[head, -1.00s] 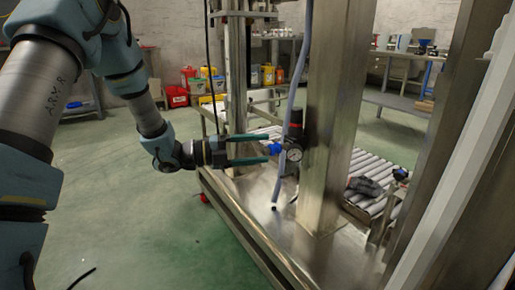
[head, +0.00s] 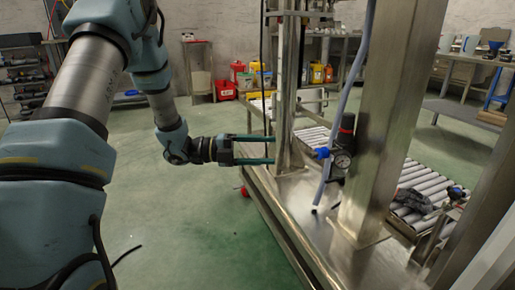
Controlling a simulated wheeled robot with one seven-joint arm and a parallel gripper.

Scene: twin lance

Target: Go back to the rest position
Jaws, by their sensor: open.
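My gripper (head: 272,149) is open, with its two green fingers pointing right and nothing between them. It is in the middle of the head view, in front of the left post of the steel frame (head: 286,90). My arm is bent and comes in from the left.
The metal machine base (head: 310,225) and a thick steel column (head: 375,110) stand at the right. A grey hose (head: 345,100) hangs by the regulator. A roller conveyor (head: 425,185) lies behind.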

